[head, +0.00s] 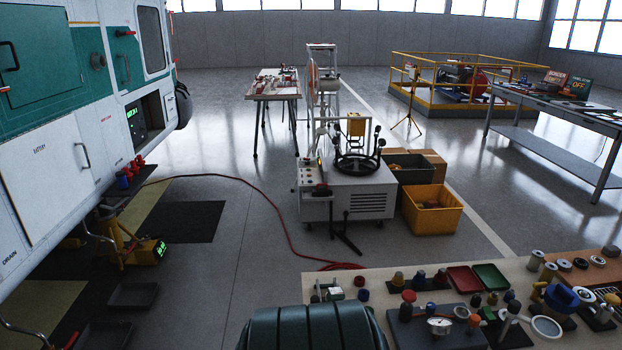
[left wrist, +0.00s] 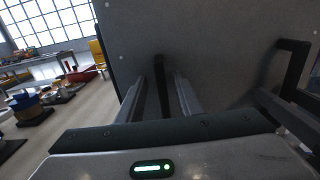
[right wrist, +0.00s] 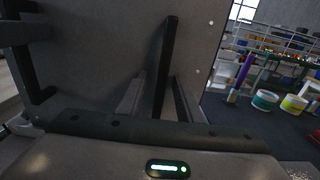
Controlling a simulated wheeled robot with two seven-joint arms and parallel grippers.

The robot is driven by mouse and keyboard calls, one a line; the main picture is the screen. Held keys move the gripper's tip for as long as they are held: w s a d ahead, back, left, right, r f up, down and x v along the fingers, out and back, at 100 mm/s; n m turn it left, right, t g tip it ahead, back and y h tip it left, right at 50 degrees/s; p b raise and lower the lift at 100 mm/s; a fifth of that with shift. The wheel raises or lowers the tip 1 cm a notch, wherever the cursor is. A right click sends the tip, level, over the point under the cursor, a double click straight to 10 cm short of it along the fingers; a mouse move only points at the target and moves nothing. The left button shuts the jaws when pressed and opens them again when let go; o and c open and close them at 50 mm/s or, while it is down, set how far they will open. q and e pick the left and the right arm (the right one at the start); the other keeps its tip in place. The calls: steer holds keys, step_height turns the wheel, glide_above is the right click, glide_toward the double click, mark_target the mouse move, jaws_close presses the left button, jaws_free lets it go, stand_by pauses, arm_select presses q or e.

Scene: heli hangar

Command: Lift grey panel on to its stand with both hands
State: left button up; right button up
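The grey panel (left wrist: 215,50) fills much of the left wrist view, with small light rivets near its edge. It also fills the upper left of the right wrist view (right wrist: 105,60). My left gripper (left wrist: 160,88) is open, with a black bar handle (left wrist: 160,75) of the panel between its fingers and gaps on either side. My right gripper (right wrist: 158,88) is open around another black bar handle (right wrist: 168,50). A further black bracket shows at the right of the left wrist view (left wrist: 290,65). The head view shows neither gripper nor panel. I cannot identify the stand.
A helicopter side (head: 60,120) is at the left. A wheeled grey machine (head: 345,190), a yellow bin (head: 432,215) and a red hose (head: 270,205) are ahead. A cluttered bench (head: 390,275) is at the lower right. Open floor lies at middle left.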

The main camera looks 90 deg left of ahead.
arm_select(q)
steer(key=shift+s, duration=0.3)
arm_select(e)
steer(key=shift+s, duration=0.25)
